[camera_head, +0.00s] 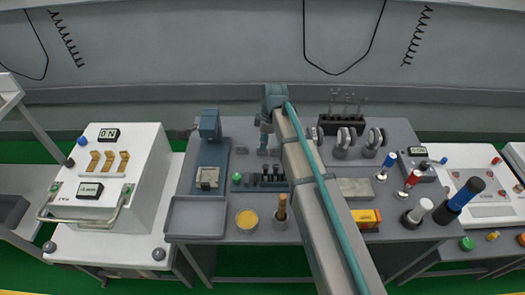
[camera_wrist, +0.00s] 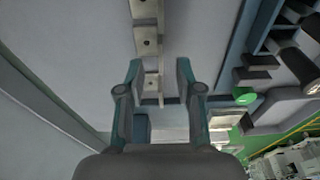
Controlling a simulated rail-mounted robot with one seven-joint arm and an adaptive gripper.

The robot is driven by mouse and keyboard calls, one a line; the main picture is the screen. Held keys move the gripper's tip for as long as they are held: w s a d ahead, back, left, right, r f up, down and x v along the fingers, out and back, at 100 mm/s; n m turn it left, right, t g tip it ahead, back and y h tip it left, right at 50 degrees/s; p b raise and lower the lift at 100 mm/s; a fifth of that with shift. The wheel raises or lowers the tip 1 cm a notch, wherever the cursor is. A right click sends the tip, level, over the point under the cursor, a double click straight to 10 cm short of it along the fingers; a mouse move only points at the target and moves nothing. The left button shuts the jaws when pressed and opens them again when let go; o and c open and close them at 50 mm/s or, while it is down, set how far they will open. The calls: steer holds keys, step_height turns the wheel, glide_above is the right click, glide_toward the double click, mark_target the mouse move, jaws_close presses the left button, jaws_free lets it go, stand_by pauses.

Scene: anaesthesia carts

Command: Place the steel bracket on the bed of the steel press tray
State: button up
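My gripper (camera_wrist: 158,78) is open. Its two teal fingers stand apart on either side of a steel bracket (camera_wrist: 152,86), with visible gaps; I cannot tell its height above the bracket. The bracket is a small pale plate with a hole, at the end of a row of similar plates. In the head view my gripper (camera_head: 264,146) points down at the back of the table, with the small grey pieces beside it partly hidden.
A rack with a green knob (camera_head: 236,178) and black slots stands just in front of my gripper. A white console (camera_head: 130,160) stands at left. My arm covers the table's middle.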

steer(key=shift+a+f+p, duration=0.15)
steer(key=shift+f+p, duration=0.15)
steer(key=shift+f, duration=0.8)
steer(key=shift+a+f+p, duration=0.1)
steer(key=shift+f+p, duration=0.15)
steer(key=shift+f, duration=0.8)
jaws_close()
